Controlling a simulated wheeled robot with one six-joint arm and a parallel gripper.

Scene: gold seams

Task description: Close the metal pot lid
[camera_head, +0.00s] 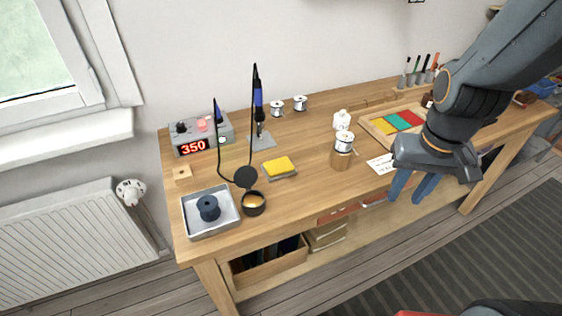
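A small round dark pot (253,207) with an amber filling stands near the front left of the table, beside a metal tray. A dark round disc, which looks like its lid (246,177), stands raised just behind the pot, so the pot's mouth is uncovered. I cannot tell how the disc joins the pot. My gripper (411,188) is far to the right, in front of the table's front edge. Its two blue fingers point down and are apart, with nothing seen between them.
The metal tray (225,224) holds a dark spool (208,207). A yellow sponge (278,166) lies behind and right of the pot. A soldering station (203,138) and cabled iron stand behind.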

